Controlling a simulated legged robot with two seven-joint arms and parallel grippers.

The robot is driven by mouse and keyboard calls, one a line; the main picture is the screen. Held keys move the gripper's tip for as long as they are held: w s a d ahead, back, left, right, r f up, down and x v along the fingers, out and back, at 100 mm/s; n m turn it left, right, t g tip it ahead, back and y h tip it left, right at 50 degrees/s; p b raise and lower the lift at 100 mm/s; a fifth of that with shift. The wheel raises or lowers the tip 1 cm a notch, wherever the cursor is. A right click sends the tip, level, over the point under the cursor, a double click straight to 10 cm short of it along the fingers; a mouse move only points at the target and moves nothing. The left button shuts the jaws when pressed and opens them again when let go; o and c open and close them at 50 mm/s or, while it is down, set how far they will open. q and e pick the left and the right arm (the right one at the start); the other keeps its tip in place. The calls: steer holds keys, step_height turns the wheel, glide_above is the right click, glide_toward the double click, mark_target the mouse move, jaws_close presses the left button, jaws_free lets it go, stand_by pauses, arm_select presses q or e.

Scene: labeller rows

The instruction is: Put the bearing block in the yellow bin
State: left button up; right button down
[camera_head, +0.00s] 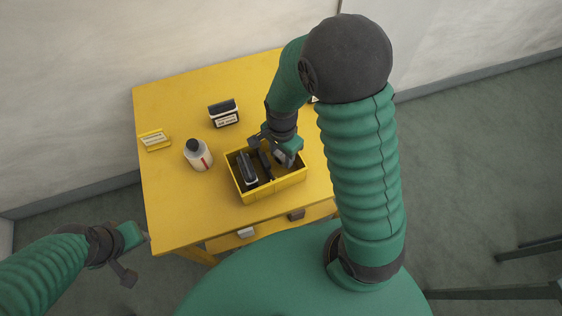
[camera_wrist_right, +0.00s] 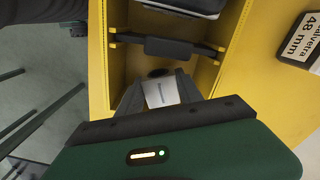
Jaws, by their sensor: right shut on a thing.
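The yellow bin (camera_head: 277,190) stands on the yellow table, with a dark bar across its middle. It also shows in the right wrist view (camera_wrist_right: 98,70). My right gripper (camera_head: 279,157) reaches down into the right part of the bin. In the right wrist view its dark fingers (camera_wrist_right: 160,95) are shut on a grey block with a pale label, which I take as the bearing block (camera_wrist_right: 161,92). The block is between the bin walls; whether it touches the floor is hidden. My left gripper (camera_head: 138,258) is empty, fingers apart, off the table's front left corner.
A black labelled box (camera_head: 247,171) is in the bin's left part. The table's left front is clear.

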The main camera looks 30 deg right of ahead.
mark_target(280, 161)
steer(key=f, duration=0.3)
steer(key=shift+s+a+f, duration=0.1)
steer(key=shift+a+f, duration=0.25)
steer(key=shift+f, duration=0.05)
steer(key=shift+a, duration=0.15)
steer(key=c, duration=1.1)
jaws_free()
steer(key=shift+f, duration=0.1)
steer(key=shift+c, duration=0.2)
arm_select(q)
steer(key=shift+s+a+f, duration=0.1)
steer(key=shift+a+f, duration=0.1)
steer(key=shift+f, duration=0.05)
arm_select(e)
steer(key=o, duration=0.3)
steer(key=shift+d, duration=0.25)
arm_select(q)
steer(key=shift+a, duration=0.1)
arm_select(e)
steer(key=shift+o, duration=0.2)
